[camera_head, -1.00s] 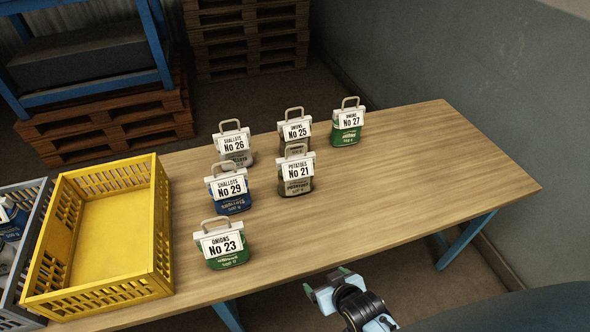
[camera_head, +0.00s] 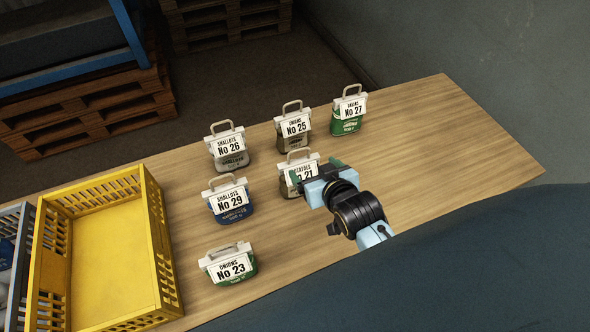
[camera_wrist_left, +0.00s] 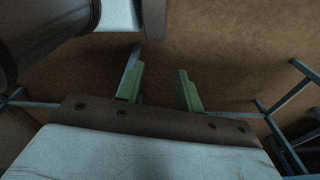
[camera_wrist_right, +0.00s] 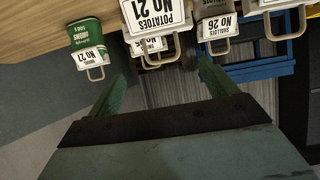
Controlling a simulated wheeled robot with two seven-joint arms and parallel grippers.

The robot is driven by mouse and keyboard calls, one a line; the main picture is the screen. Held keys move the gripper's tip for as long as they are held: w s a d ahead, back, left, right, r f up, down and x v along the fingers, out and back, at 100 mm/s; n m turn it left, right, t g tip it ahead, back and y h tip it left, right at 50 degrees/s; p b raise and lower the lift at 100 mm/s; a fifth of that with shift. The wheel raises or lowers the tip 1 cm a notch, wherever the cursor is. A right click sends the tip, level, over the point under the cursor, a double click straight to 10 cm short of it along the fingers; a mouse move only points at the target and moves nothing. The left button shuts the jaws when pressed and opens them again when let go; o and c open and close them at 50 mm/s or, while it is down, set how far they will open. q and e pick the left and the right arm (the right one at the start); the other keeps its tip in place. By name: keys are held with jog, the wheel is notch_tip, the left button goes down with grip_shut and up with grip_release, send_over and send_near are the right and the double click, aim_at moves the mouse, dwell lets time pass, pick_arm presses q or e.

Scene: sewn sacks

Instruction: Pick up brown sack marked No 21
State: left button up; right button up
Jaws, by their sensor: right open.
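The brown sack No 21 (camera_head: 288,189), with a white "Potatoes No 21" label and a pale handle, stands upright on the table. In the head view my right gripper (camera_head: 314,172) is open at its right side and covers part of its label and body. In the right wrist view the No 21 sack (camera_wrist_right: 155,16) appears upside down, just beyond the open, empty fingers (camera_wrist_right: 158,84). Whether a finger touches it I cannot tell. My left gripper (camera_wrist_left: 160,88) shows only in its wrist view, its green fingers apart with nothing between them.
Sack No 25 (camera_head: 293,127) stands behind, No 27 (camera_head: 349,112) behind right, No 26 (camera_head: 228,147) and No 29 (camera_head: 230,203) to the left, No 23 (camera_head: 230,266) in front left. A yellow crate (camera_head: 152,232) is at left. The table's right side (camera_head: 450,140) is clear.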

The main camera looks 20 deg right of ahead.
aim_at(299, 160)
jog(key=x, duration=0.6)
jog(key=shift+w+f, duration=0.15)
jog(key=shift+w, duration=0.15)
jog(key=x, duration=0.3)
jog(key=shift+w+a, duration=0.1)
jog(key=shift+w, duration=0.05)
jog(key=shift+w+f, duration=0.2)
jog(key=shift+w, duration=0.05)
jog(key=c, duration=1.9)
pick_arm(q)
jog(key=shift+s, duration=1.15)
pick_arm(e)
jog(key=shift+r, duration=0.1)
grip_shut()
